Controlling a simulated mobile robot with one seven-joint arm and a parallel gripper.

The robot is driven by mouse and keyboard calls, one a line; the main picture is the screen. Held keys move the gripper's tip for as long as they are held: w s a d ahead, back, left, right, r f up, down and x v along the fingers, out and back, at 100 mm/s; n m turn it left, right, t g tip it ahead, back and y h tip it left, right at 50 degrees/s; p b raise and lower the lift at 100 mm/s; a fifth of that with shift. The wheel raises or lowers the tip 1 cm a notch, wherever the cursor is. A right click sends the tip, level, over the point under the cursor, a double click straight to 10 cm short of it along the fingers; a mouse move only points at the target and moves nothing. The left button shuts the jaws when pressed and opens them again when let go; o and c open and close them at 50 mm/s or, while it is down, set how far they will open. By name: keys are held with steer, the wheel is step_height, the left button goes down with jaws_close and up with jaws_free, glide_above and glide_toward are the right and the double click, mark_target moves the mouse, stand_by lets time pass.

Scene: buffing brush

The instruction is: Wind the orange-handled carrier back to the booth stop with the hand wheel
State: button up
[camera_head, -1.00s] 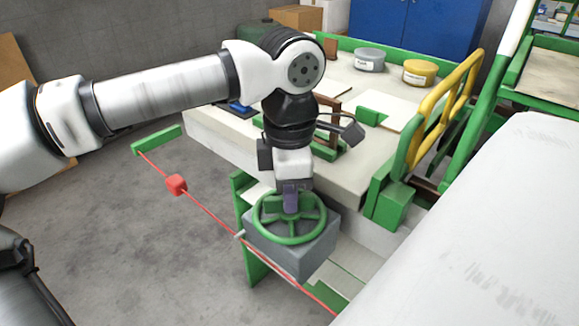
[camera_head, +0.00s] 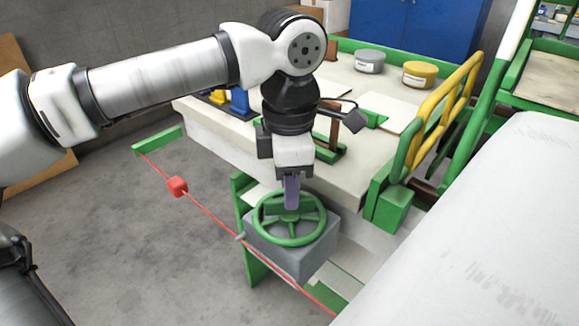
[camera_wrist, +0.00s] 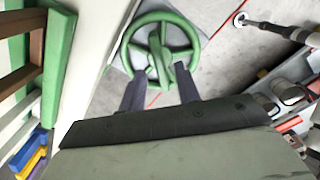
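The green hand wheel (camera_head: 290,240) lies flat on a grey box (camera_head: 305,262) at the bench's near side. My gripper (camera_head: 291,205) points down above the wheel, with its dark fingers near the hub. In the wrist view, the wheel (camera_wrist: 185,35) lies beyond my fingers, which are spread with a gap between them and hold nothing. A green bar (camera_head: 158,140) stands at the line's far end. I cannot make out an orange-handled carrier or tell which part is the booth stop.
The pale bench (camera_head: 235,140) carries a grey tin (camera_head: 370,61), a yellow tin (camera_head: 420,74), and blue and yellow parts (camera_head: 238,101). A yellow rail (camera_head: 440,110) and green frame rise at right. A large white surface (camera_head: 490,225) fills the lower right.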

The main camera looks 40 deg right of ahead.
step_height(320, 180, up, 11)
steer(key=p, duration=0.2)
steer(key=shift+r, duration=0.15)
